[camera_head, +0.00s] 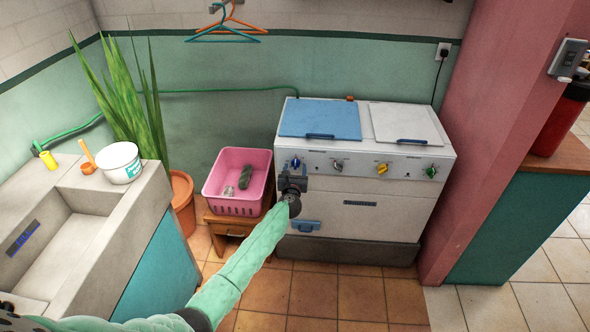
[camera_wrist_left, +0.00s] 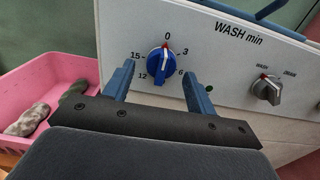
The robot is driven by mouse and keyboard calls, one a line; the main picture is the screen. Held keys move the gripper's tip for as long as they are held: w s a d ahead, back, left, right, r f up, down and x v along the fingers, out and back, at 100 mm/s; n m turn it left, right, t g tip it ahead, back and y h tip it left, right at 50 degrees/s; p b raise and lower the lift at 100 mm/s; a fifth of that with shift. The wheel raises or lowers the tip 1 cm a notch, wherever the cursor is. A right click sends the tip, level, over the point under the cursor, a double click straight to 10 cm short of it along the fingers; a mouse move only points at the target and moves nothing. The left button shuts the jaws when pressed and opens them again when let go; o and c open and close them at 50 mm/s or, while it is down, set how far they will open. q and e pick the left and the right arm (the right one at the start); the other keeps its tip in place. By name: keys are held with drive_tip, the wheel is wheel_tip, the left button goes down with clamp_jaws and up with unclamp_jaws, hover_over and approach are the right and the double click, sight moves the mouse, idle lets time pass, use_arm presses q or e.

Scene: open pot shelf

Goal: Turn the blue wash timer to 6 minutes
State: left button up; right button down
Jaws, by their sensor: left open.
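The blue wash timer (camera_wrist_left: 161,66) is a round knob on the white panel under the words "WASH min". Its red pointer mark is at the top, at 0. The marks 3, 6, 12 and 15 show around it; the bottom of the dial is hidden. The timer (camera_head: 296,162) is at the left end of the washer's panel in the head view. My left gripper (camera_wrist_left: 157,80) is open, one finger to each side of the knob. I cannot tell whether the fingers touch it. The left gripper (camera_head: 293,181) is just below the timer in the head view.
A grey knob (camera_wrist_left: 267,89) sits right of the timer. A yellow knob (camera_head: 382,168) and a green knob (camera_head: 431,171) are farther right on the washer (camera_head: 372,205). A pink basket (camera_head: 234,205) stands close at the left on a wooden stool. Floor in front is clear.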

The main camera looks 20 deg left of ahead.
use_arm(q)
drive_tip(key=shift+w+a, duration=0.1)
drive_tip(key=shift+w, duration=0.25)
drive_tip(key=c, duration=1)
